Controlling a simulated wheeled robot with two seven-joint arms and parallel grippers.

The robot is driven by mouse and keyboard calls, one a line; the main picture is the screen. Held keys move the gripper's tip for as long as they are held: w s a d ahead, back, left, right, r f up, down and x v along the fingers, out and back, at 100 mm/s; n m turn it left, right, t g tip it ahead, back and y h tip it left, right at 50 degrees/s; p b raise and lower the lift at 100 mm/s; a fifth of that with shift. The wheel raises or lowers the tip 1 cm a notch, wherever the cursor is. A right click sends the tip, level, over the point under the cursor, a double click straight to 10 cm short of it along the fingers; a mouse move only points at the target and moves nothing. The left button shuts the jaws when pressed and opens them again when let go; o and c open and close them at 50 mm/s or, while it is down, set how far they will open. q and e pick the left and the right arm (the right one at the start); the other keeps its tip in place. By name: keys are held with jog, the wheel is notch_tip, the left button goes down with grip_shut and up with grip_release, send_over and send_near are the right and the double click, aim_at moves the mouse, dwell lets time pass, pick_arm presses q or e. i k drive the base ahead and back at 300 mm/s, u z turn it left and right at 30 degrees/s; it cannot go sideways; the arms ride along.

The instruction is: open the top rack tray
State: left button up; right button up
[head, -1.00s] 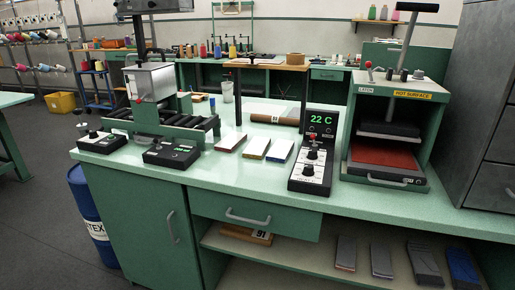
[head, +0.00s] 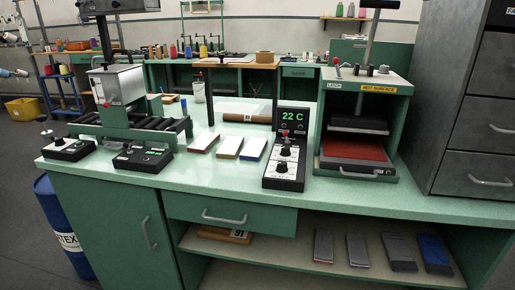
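Neither of my grippers is in the head view. I cannot make out anything that is surely the top rack tray. A grey metal cabinet (head: 463,110) stands at the right edge, with a stack of closed drawers and bar handles. Its upper drawer (head: 497,65) is cut off by the picture's right edge, and a dark label sits above it. A lower drawer handle (head: 490,182) shows in full. A heat press (head: 362,125) with a yellow hot-surface label stands left of the cabinet, with a red pad in its open front.
A green workbench (head: 330,200) fills the foreground, with a closed drawer (head: 230,213) and an open shelf holding several blocks. A controller (head: 287,150) reads 22 C. A roller machine (head: 130,115) stands at left. A blue drum (head: 62,228) stands on the floor by the bench's left end.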

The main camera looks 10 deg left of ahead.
aim_at(492, 73)
jog(key=k, duration=0.5)
jog(key=z, duration=0.7)
jog(key=i, duration=0.65)
